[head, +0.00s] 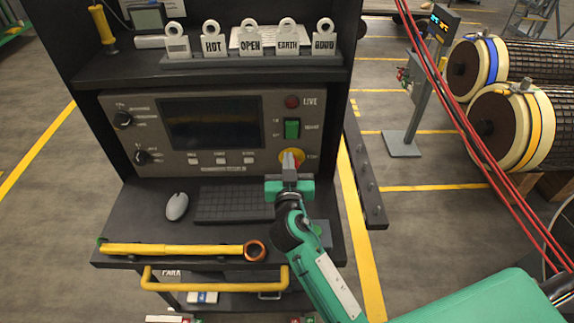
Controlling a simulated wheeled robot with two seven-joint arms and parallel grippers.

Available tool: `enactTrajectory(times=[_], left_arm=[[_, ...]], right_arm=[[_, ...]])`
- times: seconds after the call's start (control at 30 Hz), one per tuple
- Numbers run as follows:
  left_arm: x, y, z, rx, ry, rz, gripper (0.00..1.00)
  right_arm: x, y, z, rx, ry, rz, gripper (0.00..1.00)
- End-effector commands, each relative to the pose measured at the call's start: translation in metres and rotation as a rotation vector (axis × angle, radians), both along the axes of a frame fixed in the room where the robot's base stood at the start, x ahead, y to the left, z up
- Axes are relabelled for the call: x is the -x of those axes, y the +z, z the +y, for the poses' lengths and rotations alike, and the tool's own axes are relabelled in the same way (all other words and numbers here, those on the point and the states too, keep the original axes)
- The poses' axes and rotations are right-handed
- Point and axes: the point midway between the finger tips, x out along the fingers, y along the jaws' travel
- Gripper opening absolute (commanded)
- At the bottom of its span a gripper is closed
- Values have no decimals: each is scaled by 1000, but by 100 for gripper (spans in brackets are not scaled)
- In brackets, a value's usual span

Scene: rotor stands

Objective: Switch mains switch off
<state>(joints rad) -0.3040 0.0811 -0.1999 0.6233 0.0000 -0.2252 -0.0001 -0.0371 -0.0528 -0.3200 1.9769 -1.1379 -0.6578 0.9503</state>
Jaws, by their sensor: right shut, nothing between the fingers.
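The test panel (226,103) stands upright at the back of the dark console. The mains switch (292,129) is a green rocker on the panel's right side, below the red LIVE lamp (292,102). My right gripper (291,160) is shut and empty. Its tips are in front of the red and yellow stop button (298,155), just below the switch, and cover part of it. I cannot tell whether the tips touch the button. The switch itself is not covered. My left gripper is not in view.
A keyboard (233,204) and a mouse (177,206) lie on the console shelf. A yellow rod (175,249) with a copper-coloured ring lies along the front edge. Several labelled tags (250,42) stand on the shelf above. Red cables (470,140) hang at right.

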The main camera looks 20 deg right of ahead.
Motion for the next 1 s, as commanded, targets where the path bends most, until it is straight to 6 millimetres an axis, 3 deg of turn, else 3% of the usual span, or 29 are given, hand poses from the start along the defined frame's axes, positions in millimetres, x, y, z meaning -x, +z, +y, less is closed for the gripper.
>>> enactTrajectory(times=[0.17, 0.27, 0.37, 0.6, 1.0], left_arm=[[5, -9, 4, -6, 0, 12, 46], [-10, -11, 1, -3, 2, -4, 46], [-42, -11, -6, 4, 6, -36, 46], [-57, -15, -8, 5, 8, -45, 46], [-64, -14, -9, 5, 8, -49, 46]], right_arm=[[21, -9, 6, -1, 1, 1, 0], [34, -12, 10, -1, 1, 2, 0], [48, -16, 13, -2, 0, 2, 0], [81, -23, 23, -2, 0, 2, 0], [94, -22, 26, 1, 1, -1, 0]])
